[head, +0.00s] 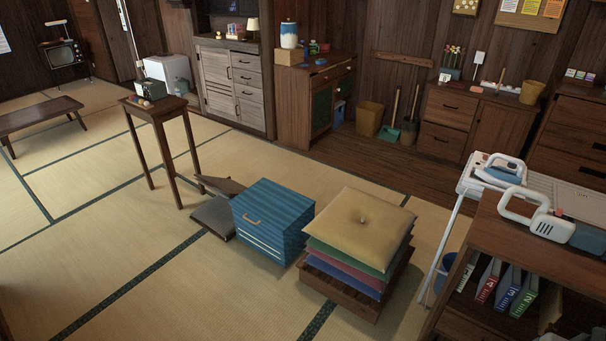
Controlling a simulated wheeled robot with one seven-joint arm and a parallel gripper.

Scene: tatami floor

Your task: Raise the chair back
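A low dark piece made of two flat panels lies on the tatami, partly behind the blue box, and looks like a legless floor chair (213,216). Its nearer panel is a grey-brown pad lying close to the floor. Its farther brown panel (222,185) also sits low and is only slightly tilted. I cannot tell for certain which panel is the back. The blue box hides part of its right side. My gripper is not in view.
A blue box with a handle (272,219) stands right beside the floor chair. Stacked cushions (361,228) on a wooden base stand farther right. A tall slim table (158,107) stands behind left. Open tatami (150,240) lies in front and left.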

